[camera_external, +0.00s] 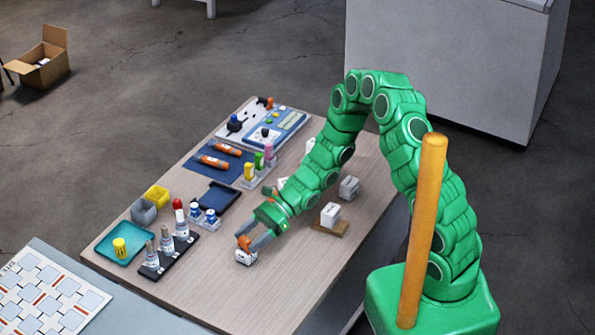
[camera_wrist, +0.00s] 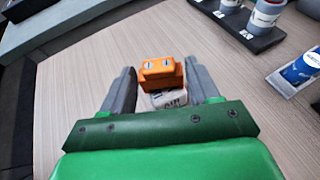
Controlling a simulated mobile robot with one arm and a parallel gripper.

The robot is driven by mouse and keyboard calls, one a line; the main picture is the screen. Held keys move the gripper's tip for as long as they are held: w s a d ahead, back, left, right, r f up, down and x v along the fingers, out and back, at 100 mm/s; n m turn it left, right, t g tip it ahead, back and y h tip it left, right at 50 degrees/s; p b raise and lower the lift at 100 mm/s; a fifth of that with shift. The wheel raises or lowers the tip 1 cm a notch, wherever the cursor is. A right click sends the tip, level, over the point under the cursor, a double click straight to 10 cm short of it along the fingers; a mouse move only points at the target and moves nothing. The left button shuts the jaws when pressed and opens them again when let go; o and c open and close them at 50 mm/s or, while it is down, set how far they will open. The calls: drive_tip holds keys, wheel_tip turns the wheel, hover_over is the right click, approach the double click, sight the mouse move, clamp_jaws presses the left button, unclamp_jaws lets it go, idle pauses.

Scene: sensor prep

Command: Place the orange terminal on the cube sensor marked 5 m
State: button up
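The orange terminal (camera_external: 245,242) is between the fingertips of my gripper (camera_external: 250,238), low over the table's near part. A white cube sensor (camera_external: 245,257) is directly under it. In the wrist view, the orange terminal (camera_wrist: 160,72) lies between the two grey fingers of my gripper (camera_wrist: 161,75), with the white cube (camera_wrist: 169,99) just below. Dark lettering on the cube is too small to read. The fingers are close to the terminal's sides; I cannot tell whether they press on it. Whether terminal and cube touch is also unclear.
Another white cube (camera_external: 330,214) sits on a brown pad, with one more (camera_external: 349,187) behind it. A black rack (camera_external: 170,258) of bottles stands left of my gripper, near a teal tray (camera_external: 124,243). The table's front area (camera_external: 235,300) is clear.

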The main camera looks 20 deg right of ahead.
drive_tip(key=shift+o, duration=1.2)
drive_tip(key=shift+r, duration=0.2)
drive_tip(key=v, duration=1.2)
drive_tip(key=shift+s, duration=0.1)
